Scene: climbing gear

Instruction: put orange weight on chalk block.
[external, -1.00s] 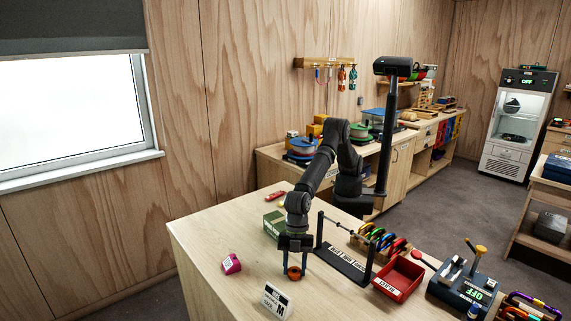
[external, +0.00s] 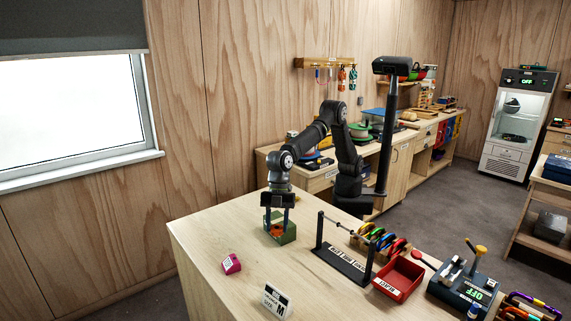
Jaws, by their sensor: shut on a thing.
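The orange weight (external: 275,230) is between my gripper's fingers. My gripper (external: 277,227) points down, shut on it, at the green box (external: 287,238) on the table's far left part. The weight overlaps the box in the picture; I cannot tell whether it is above, inside or touching it. A small pink block (external: 231,264) with a white label lies tilted on the table, to the left and nearer the camera, apart from my gripper. The labels are too small to read, so I cannot tell which of the two is the chalk block.
A black rack with a bar (external: 342,262) stands right of my gripper. A white sign (external: 275,301) stands at the front. A red tray (external: 399,277), coloured carabiners (external: 381,238) and a dark device (external: 463,286) are further right. The table between the pink block and the rack is clear.

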